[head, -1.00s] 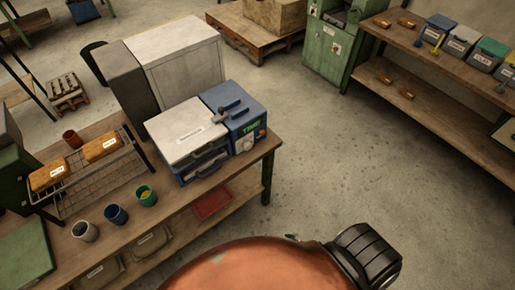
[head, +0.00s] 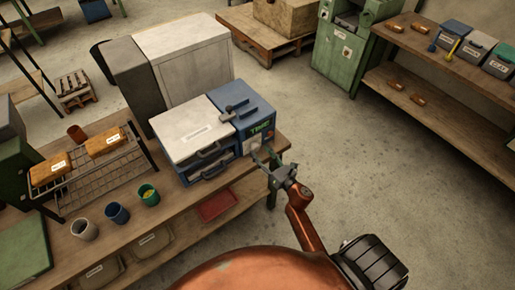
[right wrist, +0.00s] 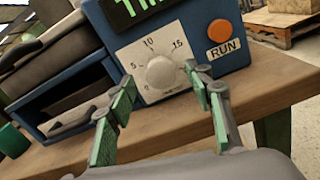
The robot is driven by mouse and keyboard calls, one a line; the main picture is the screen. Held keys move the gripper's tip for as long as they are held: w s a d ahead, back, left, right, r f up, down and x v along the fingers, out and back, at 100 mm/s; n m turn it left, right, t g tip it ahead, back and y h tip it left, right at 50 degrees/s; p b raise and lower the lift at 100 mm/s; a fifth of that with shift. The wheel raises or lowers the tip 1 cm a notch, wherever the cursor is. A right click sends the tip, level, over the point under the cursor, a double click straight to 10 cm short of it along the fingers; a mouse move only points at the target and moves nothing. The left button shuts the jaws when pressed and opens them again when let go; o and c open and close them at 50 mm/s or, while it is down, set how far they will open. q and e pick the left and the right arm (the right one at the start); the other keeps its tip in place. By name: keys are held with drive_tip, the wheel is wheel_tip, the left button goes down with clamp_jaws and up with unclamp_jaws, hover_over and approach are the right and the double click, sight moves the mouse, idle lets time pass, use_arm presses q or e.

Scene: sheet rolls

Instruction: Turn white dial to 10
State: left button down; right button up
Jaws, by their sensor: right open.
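The white dial (right wrist: 161,72) is a round knob on a pale plate marked 0, 5, 10 and 15, on the front of a blue timer box (head: 254,108). Its pointer is too unclear to read. In the head view the dial plate (head: 252,143) is partly hidden by my right gripper (head: 263,158). In the right wrist view my right gripper (right wrist: 159,77) is open, with one green-padded finger on each side of the dial. I cannot tell whether the fingers touch it. My left gripper is not in view.
An orange RUN button (right wrist: 221,31) sits right of the dial. A white-lidded press (head: 196,130) stands left of the timer box on the wooden bench (head: 180,184). A wire rack (head: 95,175) and several cups are farther left. Open floor lies to the right.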

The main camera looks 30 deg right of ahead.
sight(257, 148)
drive_tip(key=shift+w+a, duration=0.15)
drive_tip(key=shift+w, duration=1.8)
drive_tip(key=shift+c, duration=0.4)
drive_tip(key=c, duration=1)
drive_tip(key=shift+d, duration=0.2)
drive_tip(key=shift+c, duration=0.4)
drive_tip(key=shift+a, duration=0.15)
